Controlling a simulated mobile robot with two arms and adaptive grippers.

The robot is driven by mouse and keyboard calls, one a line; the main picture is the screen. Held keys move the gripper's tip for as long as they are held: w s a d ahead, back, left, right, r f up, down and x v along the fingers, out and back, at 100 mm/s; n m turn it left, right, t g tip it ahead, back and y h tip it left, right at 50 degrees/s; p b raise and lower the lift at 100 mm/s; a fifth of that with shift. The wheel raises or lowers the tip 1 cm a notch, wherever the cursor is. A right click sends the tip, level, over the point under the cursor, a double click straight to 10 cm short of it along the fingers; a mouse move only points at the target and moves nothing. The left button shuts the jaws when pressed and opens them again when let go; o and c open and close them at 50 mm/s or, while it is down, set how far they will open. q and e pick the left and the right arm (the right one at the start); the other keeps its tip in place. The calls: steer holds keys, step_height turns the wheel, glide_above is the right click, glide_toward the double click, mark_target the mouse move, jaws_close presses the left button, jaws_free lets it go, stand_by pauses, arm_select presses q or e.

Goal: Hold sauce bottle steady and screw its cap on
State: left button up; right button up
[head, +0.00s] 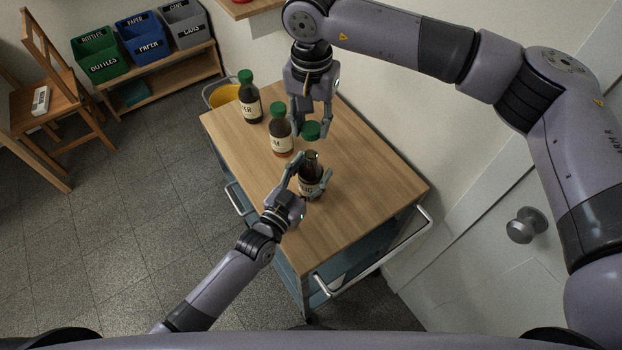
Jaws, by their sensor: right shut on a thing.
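A dark brown sauce bottle (311,164) with a pale label stands upright and uncapped on the wooden top of the trolley (365,185). My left gripper (310,170) has its fingers on either side of this bottle; I cannot tell whether they press on it. My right gripper (311,131) points down and is shut on a green cap (311,129). The cap is above and slightly behind the open bottle neck, apart from it. The fingers hide part of the bottle's label.
Two green-capped bottles stand behind, a nearer one (280,137) close to my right gripper and a farther one (250,105). The trolley top is clear to the right. A wall and a door with a knob (526,226) bound the right side.

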mark_target(311, 140)
arm_select(q)
jaws_close()
arm_select(e)
steer(key=shift+s+f, duration=0.1)
steer(key=shift+f, duration=2.4)
steer(key=shift+f, duration=0.9)
steer(key=shift+f, duration=0.55)
